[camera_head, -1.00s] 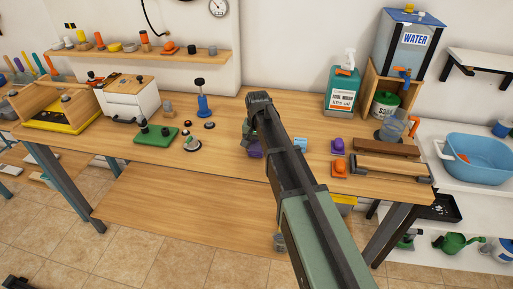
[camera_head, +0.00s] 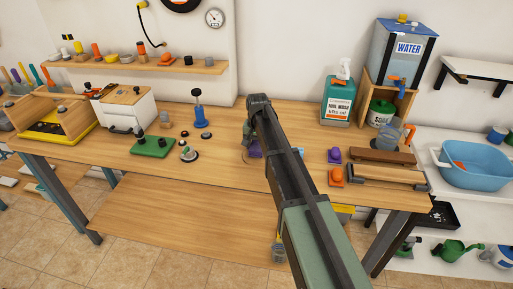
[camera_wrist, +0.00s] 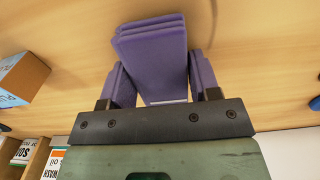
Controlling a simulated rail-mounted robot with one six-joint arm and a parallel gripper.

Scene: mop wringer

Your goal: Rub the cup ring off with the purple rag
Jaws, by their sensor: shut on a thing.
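The purple rag (camera_wrist: 152,50) is a folded block held between the two fingers of my gripper (camera_wrist: 160,85), which is shut on it. In the head view the rag (camera_head: 256,153) shows only partly at the bench top, beside my arm, which hides most of the gripper. A faint dark curved line, which looks like part of the cup ring (camera_wrist: 213,18), lies on the wood just right of the rag in the wrist view. In the head view a faint arc of it (camera_head: 246,158) shows left of the rag. I cannot tell whether the rag touches the wood.
A small blue-and-orange box (camera_wrist: 20,78) stands left of the gripper in the wrist view. On the bench, a tool wash bottle (camera_head: 338,100) stands behind, with purple (camera_head: 334,155) and orange (camera_head: 337,175) items to the right. A green block (camera_head: 152,146) lies left. Bare wood surrounds the rag.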

